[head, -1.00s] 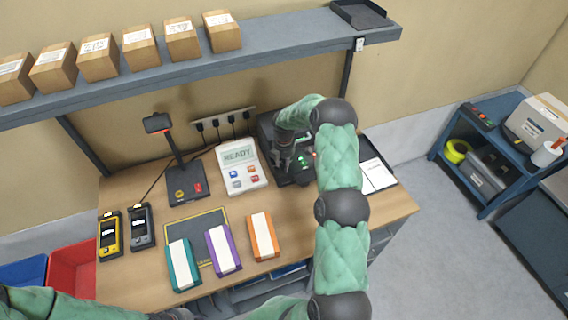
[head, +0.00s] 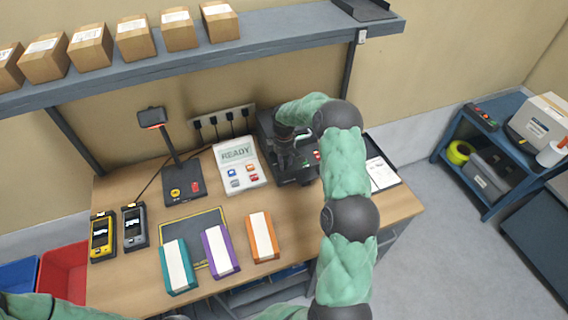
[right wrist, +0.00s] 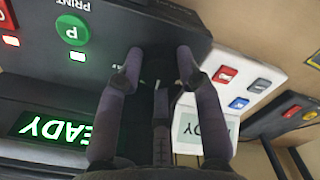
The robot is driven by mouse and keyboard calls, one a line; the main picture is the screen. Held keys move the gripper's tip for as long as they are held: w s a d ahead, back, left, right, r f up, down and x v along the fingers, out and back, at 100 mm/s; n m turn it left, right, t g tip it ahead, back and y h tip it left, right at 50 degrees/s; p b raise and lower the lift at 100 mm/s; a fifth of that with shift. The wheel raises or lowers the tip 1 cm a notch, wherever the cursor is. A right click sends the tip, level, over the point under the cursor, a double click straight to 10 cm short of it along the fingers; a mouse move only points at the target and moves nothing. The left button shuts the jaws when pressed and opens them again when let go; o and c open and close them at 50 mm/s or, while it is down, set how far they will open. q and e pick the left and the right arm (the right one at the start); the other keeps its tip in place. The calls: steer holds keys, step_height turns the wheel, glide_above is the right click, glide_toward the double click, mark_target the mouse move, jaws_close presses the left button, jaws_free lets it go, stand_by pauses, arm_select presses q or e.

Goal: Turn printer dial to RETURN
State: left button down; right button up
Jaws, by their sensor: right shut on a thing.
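The dark printer (head: 266,132) stands at the back right of the table, partly hidden by my right arm. In the right wrist view its front (right wrist: 110,30) shows upside down, with a green P button under PRINT and a lit green display ending in "EADY". My right gripper (head: 287,158) is at the printer's front. In the right wrist view its fingers (right wrist: 160,70) are closed around the dark dial (right wrist: 158,57). The dial's markings are mostly covered, so its setting cannot be read. My left arm shows at the bottom left, its gripper out of frame.
A white keypad device (head: 238,165) reading READY stands just left of the printer. A scanner stand (head: 183,185), two handhelds and teal, purple and orange boxes (head: 262,237) are on the table. A black tray with paper (head: 381,175) lies right. A shelf (head: 270,52) hangs above.

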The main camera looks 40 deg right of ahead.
steer(key=shift+r+m, duration=0.1)
steer(key=shift+m, duration=0.5)
steer(key=o, duration=1.2)
steer(key=shift+c, duration=0.2)
step_height(320, 180, up, 12)
